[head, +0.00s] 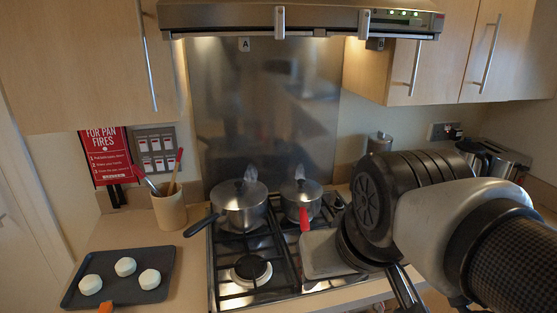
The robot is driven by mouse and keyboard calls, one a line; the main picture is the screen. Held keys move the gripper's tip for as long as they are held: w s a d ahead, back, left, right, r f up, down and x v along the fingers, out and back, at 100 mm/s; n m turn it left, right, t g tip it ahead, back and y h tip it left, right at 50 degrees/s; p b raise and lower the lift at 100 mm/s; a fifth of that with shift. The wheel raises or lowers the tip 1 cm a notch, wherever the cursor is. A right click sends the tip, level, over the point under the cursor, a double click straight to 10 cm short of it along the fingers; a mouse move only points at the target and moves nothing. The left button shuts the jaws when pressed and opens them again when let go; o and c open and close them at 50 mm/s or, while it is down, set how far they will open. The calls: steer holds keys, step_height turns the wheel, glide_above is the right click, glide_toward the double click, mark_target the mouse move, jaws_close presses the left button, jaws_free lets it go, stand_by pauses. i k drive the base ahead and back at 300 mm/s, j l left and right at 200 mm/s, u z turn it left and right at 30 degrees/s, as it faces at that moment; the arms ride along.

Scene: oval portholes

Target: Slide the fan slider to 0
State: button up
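The extractor hood (230,17) spans the top of the head view. Two pale upright tabs stick out along its front edge, a left tab (279,22) and a right tab (364,23). Small green lights (403,12) glow at its right end. I cannot tell which part is the fan slider, and no scale or 0 mark is readable. My arm enters from the lower right, with its dark wrist over the right side of the hob, well below the hood and not touching it. I cannot make out my gripper's fingers.
A dark tray (165,262) with white rounds lies left, near a utensil pot (169,208). Cupboards flank the hood.

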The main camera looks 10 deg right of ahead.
mark_target(413, 22)
steer(key=z, duration=0.8)
